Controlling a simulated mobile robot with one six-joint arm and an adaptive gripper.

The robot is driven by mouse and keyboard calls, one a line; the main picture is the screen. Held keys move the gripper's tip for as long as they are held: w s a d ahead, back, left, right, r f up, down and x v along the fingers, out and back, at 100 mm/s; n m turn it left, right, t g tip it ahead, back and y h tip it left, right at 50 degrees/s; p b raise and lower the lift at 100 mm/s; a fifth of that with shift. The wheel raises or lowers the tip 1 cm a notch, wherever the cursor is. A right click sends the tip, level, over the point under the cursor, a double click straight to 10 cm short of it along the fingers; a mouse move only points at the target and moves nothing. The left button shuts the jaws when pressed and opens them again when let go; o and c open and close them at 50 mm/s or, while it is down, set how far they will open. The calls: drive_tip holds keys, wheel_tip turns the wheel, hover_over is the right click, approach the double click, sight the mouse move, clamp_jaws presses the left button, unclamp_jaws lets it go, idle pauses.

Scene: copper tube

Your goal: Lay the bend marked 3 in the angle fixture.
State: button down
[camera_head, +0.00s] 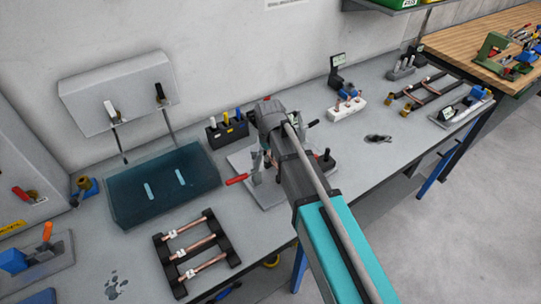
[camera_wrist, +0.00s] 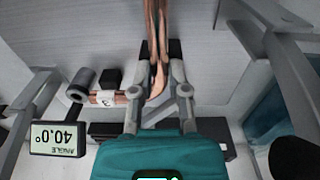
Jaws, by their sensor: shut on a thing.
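In the wrist view my gripper (camera_wrist: 157,92) is shut on a copper tube piece (camera_wrist: 154,45), which runs up the picture between the fingers. A copper leg with a white tag (camera_wrist: 105,98) extends left from near the fingertips. It looks like part of the same bend, but I cannot read its number surely. Dark and grey blocks lie around the tube, and I cannot tell whether it touches them. An angle display (camera_wrist: 58,137) shows 40.0° upside down. In the head view my arm hides the gripper and much of a grey plate with clamps (camera_head: 246,162).
A rack (camera_head: 160,240) holds tagged copper tubes in front. A blue-green tank (camera_head: 135,205) stands left. A black tool holder (camera_head: 228,130) stands behind the plate. A white block with fittings (camera_head: 347,108) and a display stand (camera_head: 337,64) are behind right.

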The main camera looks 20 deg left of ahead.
drive_tip(key=shift+s+d+f, duration=0.3)
drive_tip(key=shift+s+f, duration=0.1)
drive_tip(key=shift+s, duration=0.2)
drive_tip(key=c, duration=0.9)
unclamp_jaws()
drive_tip(key=shift+c, duration=0.2)
drive_tip(key=o, duration=0.5)
drive_tip(key=shift+w+a+f, duration=0.2)
drive_tip(key=shift+w+f, duration=0.2)
drive_tip(key=shift+w, duration=0.05)
drive_tip(key=shift+c, duration=0.2)
drive_tip(key=shift+o, duration=0.2)
drive_tip(key=shift+s+r, duration=0.1)
drive_tip(key=shift+r, duration=0.2)
drive_tip(key=shift+w+a, duration=0.1)
drive_tip(key=shift+w, duration=0.1)
drive_tip(key=shift+w+r, duration=0.1)
drive_tip(key=shift+r, duration=0.1)
